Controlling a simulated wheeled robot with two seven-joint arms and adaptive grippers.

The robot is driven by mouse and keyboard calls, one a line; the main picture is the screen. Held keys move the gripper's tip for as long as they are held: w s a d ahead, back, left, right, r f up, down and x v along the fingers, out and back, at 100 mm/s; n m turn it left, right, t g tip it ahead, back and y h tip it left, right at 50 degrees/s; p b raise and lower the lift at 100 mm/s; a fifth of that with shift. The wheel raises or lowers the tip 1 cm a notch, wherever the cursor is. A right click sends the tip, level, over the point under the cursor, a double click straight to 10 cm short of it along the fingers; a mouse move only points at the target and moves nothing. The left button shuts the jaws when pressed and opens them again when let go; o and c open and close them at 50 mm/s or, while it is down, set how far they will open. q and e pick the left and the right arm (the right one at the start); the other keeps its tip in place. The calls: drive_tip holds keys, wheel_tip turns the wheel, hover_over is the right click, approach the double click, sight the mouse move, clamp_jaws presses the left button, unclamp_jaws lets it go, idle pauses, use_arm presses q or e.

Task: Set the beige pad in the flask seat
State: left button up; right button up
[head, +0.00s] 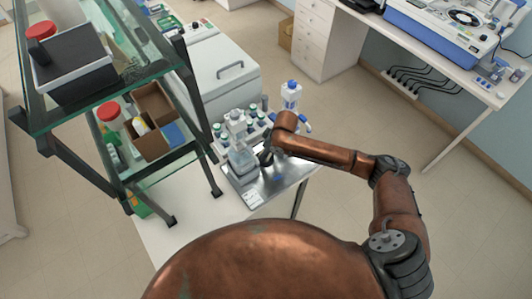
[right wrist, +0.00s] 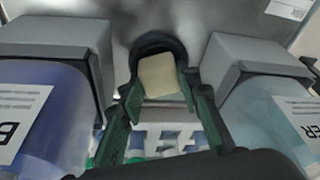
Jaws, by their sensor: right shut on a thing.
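The beige pad (right wrist: 160,76) is a small pale block with rounded corners, in the middle of the right wrist view. My right gripper (right wrist: 160,90) is shut on it, with one dark green-edged finger on each side. A dark rounded rim (right wrist: 158,42), which looks like the flask seat, curves around the pad's far side on the metal tray. I cannot tell whether the pad rests on the seat or hangs just over it. In the head view my right gripper (head: 268,156) is small, over the tray (head: 285,178), and the pad is not distinguishable. My left gripper is not in view.
Grey blocks flank the gripper closely, with a blue-liquid bottle (right wrist: 45,115) on the left and a clear bottle (right wrist: 275,120) on the right. A white rack (right wrist: 170,135) with several green-topped vials lies below. A glass shelf unit (head: 100,95) stands left of the tray.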

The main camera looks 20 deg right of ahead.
drive_tip(key=shift+f, duration=0.4)
idle(0.4)
drive_tip(key=o, duration=0.9)
drive_tip(key=v, duration=1.2)
